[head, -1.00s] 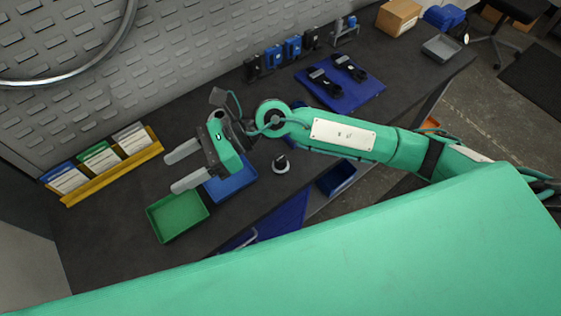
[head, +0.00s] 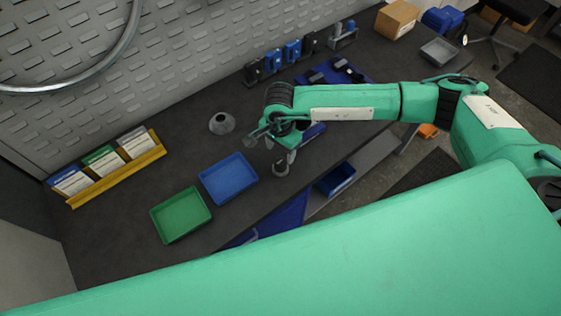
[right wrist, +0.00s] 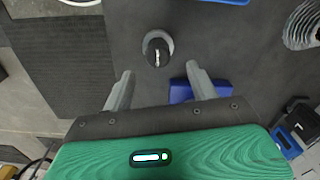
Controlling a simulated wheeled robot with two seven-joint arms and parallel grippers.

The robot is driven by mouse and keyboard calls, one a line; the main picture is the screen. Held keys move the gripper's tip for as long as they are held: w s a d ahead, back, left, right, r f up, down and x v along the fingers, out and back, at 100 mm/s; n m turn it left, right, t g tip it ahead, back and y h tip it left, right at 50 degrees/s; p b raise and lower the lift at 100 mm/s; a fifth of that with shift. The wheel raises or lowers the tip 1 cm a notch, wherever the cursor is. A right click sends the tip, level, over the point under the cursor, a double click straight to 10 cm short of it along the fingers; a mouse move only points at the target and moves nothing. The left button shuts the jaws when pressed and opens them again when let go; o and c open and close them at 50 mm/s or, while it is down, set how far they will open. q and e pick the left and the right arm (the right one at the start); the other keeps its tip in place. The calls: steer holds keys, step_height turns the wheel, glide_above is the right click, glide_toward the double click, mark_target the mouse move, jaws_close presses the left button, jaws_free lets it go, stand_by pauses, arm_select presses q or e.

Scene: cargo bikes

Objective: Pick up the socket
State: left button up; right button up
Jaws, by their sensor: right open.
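A small round piece, dark on top with a grey collar, which I take to be the socket (head: 281,169), stands on the dark workbench near its front edge. In the right wrist view the socket (right wrist: 157,48) lies just beyond the fingertips, roughly centred between them, with nothing touching it. My right gripper (head: 284,150) is above it in the head view, pointing down and partly hiding it. The right wrist view shows the right gripper (right wrist: 160,80) open and empty. My left gripper is in no view.
A blue tray (head: 228,179) and a green tray (head: 181,214) lie left of the socket. A grey cone-shaped piece (head: 222,123) stands behind it. A blue object (right wrist: 208,91) is beside the right finger. A yellow card rack (head: 116,177) stands far left.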

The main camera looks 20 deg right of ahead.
mark_target(280, 161)
steer(key=shift+f, duration=0.8)
steer(key=shift+s+f+p, duration=0.1)
steer(key=shift+f+p, duration=0.3)
steer(key=shift+p, duration=0.2)
steer(key=f+p, duration=0.1)
steer(key=f, duration=0.1)
steer(key=f+p, duration=0.1)
steer(key=shift+s+f+p, duration=0.2)
steer(key=shift+f+p, duration=0.15)
steer(key=shift+f, duration=0.5)
steer(key=c, duration=1.1)
steer(key=shift+w+r, duration=0.1)
